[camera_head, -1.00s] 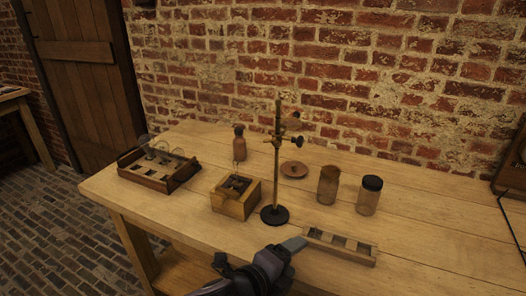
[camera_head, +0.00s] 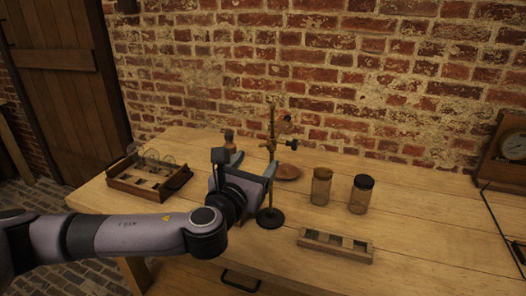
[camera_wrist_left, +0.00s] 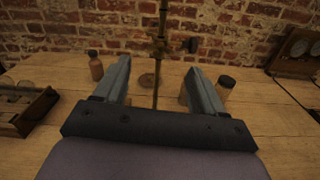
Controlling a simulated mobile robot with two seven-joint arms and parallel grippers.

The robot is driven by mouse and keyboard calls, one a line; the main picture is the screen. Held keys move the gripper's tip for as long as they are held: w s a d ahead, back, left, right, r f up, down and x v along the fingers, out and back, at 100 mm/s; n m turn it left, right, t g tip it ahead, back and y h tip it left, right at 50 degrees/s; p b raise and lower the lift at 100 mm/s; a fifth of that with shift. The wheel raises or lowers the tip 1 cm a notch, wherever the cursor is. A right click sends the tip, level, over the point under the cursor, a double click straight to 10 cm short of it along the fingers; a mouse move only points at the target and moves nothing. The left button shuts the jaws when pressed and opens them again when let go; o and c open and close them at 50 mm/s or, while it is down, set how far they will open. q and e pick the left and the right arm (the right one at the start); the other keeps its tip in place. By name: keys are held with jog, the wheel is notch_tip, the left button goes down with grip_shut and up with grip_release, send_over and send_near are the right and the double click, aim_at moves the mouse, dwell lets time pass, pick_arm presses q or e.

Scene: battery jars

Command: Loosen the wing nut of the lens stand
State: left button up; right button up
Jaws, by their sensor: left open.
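The lens stand (camera_head: 271,150) is a thin brass rod upright on a round black base (camera_head: 271,218). A dark wing nut (camera_head: 292,144) sticks out to the right of the rod's upper clamp. My left gripper (camera_head: 254,164) is open and empty, just in front of the rod. In the left wrist view the rod (camera_wrist_left: 160,55) shows between the two spread fingers (camera_wrist_left: 160,78), and the wing nut (camera_wrist_left: 191,45) is right of the rod, above the right fingertip. I cannot tell whether the rod is within the fingers' reach. My right gripper is out of view.
A slotted wooden rack (camera_head: 335,245) lies at front right. A cork-topped jar (camera_head: 321,187) and a black-lidded jar (camera_head: 361,195) stand right of the stand. A tray with glass discs (camera_head: 148,178) is at left. A brown bottle (camera_head: 229,141) and a saucer (camera_head: 289,172) are behind.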

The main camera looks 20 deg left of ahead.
aim_at(268, 147)
pick_arm(q)
jog(key=shift+w+d, duration=0.15)
jog(key=shift+w, duration=2.8)
jog(key=c, duration=1.1)
